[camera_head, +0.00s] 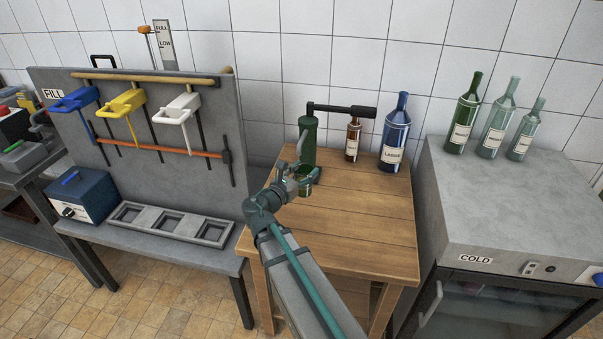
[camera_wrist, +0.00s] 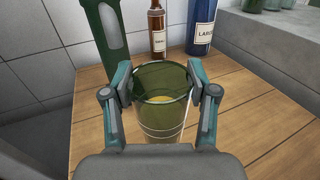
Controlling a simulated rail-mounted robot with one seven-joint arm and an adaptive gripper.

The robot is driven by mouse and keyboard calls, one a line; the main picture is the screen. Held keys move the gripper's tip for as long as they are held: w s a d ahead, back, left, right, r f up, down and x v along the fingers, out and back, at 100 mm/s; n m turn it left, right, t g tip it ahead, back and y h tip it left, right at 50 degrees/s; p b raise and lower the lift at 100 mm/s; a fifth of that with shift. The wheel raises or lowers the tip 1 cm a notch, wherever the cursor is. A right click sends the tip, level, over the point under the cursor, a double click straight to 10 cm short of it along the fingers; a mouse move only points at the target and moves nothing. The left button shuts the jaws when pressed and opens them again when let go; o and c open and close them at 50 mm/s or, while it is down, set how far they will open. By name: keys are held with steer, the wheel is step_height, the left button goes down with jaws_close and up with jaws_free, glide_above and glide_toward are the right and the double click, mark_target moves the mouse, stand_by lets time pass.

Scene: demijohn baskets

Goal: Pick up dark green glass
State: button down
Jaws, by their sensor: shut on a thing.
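The dark green glass (camera_wrist: 162,118) is a see-through tumbler with a round rim, upright in the wrist view, with a yellowish patch showing inside. My gripper (camera_wrist: 162,90) is shut on it, with one finger on each side near the rim. In the head view the glass (camera_head: 304,189) shows small and partly covered at my gripper (camera_head: 293,175), at the left part of the wooden table (camera_head: 350,215). The bottom of the glass is hidden in the wrist view, so I cannot tell whether it touches the table.
A green stand with a black lever (camera_head: 308,140) is close behind the glass. A brown bottle (camera_head: 352,140) and a blue bottle (camera_head: 395,135) stand at the table's back. Several green bottles (camera_head: 463,120) stand on the grey cooler (camera_head: 490,205). The table's front right is clear.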

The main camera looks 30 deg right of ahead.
steer(key=s+a+r+p, duration=0.1)
steer(key=s+r+p, duration=0.2)
steer(key=s+p, duration=0.3)
steer(key=shift+p, duration=1.1)
steer(key=p, duration=0.2)
steer(key=s+p, duration=0.1)
steer(key=p, duration=0.2)
steer(key=shift+a+r, duration=0.2)
steer(key=shift+r, duration=0.1)
steer(key=shift+s+p, duration=0.35)
steer(key=shift+p, duration=1.1)
